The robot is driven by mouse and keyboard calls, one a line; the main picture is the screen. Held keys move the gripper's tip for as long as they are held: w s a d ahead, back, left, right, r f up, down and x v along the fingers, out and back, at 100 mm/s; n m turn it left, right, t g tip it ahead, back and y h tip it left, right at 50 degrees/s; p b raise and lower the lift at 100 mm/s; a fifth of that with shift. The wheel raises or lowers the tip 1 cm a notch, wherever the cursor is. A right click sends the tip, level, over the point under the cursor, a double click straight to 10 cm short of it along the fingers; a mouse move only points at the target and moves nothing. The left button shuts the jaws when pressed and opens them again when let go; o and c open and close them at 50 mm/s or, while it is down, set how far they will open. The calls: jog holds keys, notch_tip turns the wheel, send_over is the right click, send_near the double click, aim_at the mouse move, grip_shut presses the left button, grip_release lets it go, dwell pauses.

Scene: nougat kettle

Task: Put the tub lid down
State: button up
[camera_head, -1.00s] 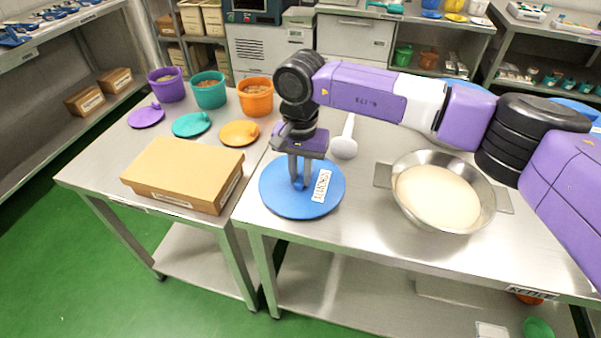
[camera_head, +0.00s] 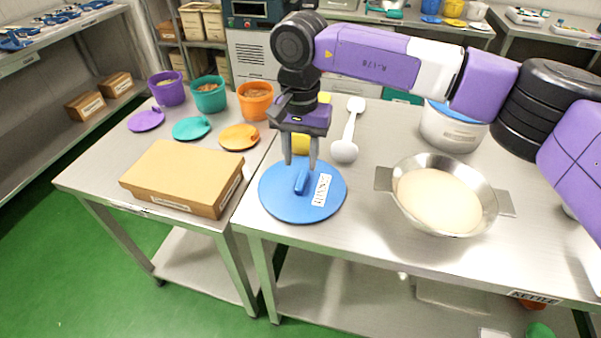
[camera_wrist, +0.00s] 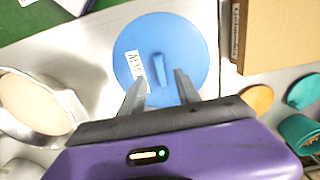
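The blue tub lid (camera_head: 275,201) lies flat at the left front of the kettle table, with its handle and a white label facing up. It also shows in the wrist view (camera_wrist: 190,40). My gripper (camera_head: 300,165) is above the lid with its fingers apart on either side of the handle's line.
A metal kettle pan (camera_head: 488,190) of pale mixture sits to the right. A white paddle (camera_head: 345,151) lies behind the lid. A cardboard box (camera_head: 180,172) is on the left table, before the orange (camera_head: 256,106), teal and purple tubs and their lids. A yellow object (camera_head: 301,146) is behind my gripper.

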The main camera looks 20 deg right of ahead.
jog(key=shift+r, duration=2.75)
